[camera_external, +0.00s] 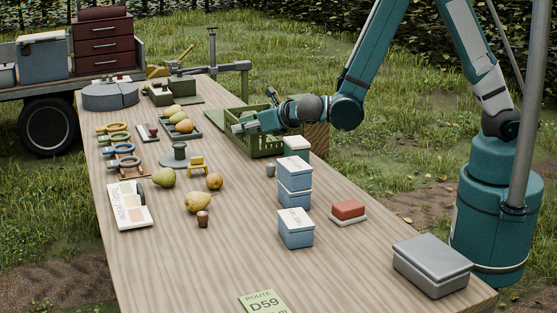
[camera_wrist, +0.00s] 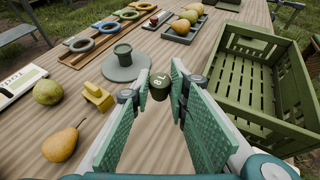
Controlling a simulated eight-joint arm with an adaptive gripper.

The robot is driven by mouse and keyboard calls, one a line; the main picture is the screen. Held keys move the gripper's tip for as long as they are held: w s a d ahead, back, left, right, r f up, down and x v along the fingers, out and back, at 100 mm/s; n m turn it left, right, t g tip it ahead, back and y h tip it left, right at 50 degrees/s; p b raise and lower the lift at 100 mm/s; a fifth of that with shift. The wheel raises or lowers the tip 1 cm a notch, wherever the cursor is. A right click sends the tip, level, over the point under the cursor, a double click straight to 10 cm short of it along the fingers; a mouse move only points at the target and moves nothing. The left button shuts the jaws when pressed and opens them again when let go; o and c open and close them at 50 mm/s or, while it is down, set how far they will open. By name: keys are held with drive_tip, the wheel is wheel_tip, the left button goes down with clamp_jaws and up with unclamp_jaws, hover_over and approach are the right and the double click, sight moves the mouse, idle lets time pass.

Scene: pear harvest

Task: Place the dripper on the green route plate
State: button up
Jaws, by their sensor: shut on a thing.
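My gripper (camera_external: 238,126) reaches left over the green crate in the external view. In the wrist view my gripper (camera_wrist: 162,82) has its two green-padded fingers shut on a small dark green dripper (camera_wrist: 160,87) marked "8L". The dripper is held above the table, between the grey disc and the crate; I cannot make it out in the external view. A yellow-green route plate (camera_external: 263,303) reading "ROUTE D59" lies at the near edge of the table, far from my gripper and partly cut off by the frame.
The slatted green crate (camera_wrist: 252,75) stands right of my gripper. A grey disc with a green post (camera_wrist: 124,67), a yellow block (camera_wrist: 97,97) and pears (camera_wrist: 60,145) lie left. Blue-grey boxes (camera_external: 295,228), a red block (camera_external: 348,209) and a small brown piece (camera_external: 203,219) stand nearer the plate.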

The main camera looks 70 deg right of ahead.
drive_tip(key=s+a+n+y, duration=0.2)
drive_tip(key=s+a+y, duration=0.1)
drive_tip(key=a, duration=1.6)
drive_tip(key=n+g+y+b, duration=0.1)
drive_tip(key=n+y, duration=0.6)
hover_over(274, 299)
drive_tip(key=shift+r, duration=0.4)
drive_tip(key=shift+f+b, duration=0.95)
drive_tip(key=shift+f, duration=2.15)
drive_tip(key=shift+f+b, duration=0.55)
drive_tip(key=shift+f, duration=1.35)
